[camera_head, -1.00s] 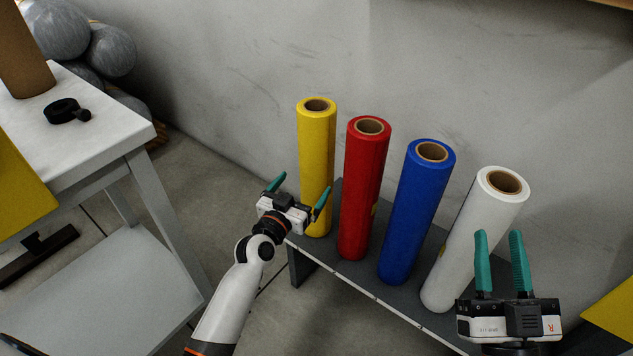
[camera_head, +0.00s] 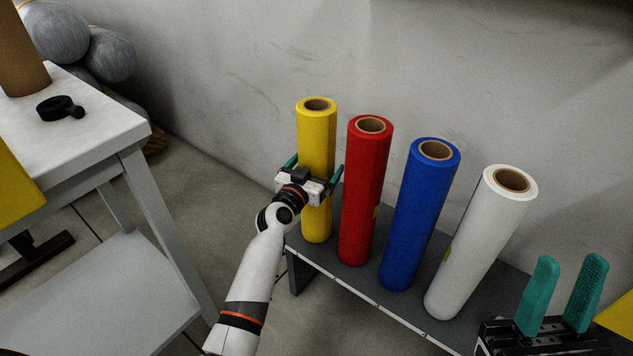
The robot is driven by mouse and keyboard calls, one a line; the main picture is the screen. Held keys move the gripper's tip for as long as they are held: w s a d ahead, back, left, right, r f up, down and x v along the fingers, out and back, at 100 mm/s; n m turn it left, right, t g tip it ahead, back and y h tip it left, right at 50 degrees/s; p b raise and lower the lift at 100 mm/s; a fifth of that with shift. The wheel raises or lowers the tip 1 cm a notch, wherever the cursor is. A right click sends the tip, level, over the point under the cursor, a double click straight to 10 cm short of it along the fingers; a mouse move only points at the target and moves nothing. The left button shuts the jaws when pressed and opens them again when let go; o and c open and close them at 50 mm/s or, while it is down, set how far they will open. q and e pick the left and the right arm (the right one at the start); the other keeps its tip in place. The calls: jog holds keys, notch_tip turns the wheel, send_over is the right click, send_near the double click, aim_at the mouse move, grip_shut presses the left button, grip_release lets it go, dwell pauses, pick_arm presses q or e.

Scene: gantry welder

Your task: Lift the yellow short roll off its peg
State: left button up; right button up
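The yellow short roll (camera_head: 316,135) stands upright at the left end of a low dark rack, its brown core open at the top. The peg is hidden inside it. My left gripper (camera_head: 317,163) is at the roll's middle height, with one green finger on each side of it. Its fingers look about as wide apart as before, with a slight gap at the left; contact is hard to judge. My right gripper (camera_head: 570,265) is open and empty at the lower right, in front of the rack's right end.
Red (camera_head: 366,190), blue (camera_head: 420,215) and white (camera_head: 482,240) rolls stand to the right on the rack (camera_head: 345,275); the red one is close to my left gripper's right finger. A wall (camera_head: 450,70) is behind. A grey table (camera_head: 105,115) holding a black tape-like item (camera_head: 55,108) stands left.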

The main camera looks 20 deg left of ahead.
pick_arm(q)
jog(key=shift+w, duration=0.1)
jog(key=c, duration=2)
jog(key=shift+w+r, duration=0.1)
jog(key=shift+r, duration=0.3)
jog(key=shift+c, duration=0.2)
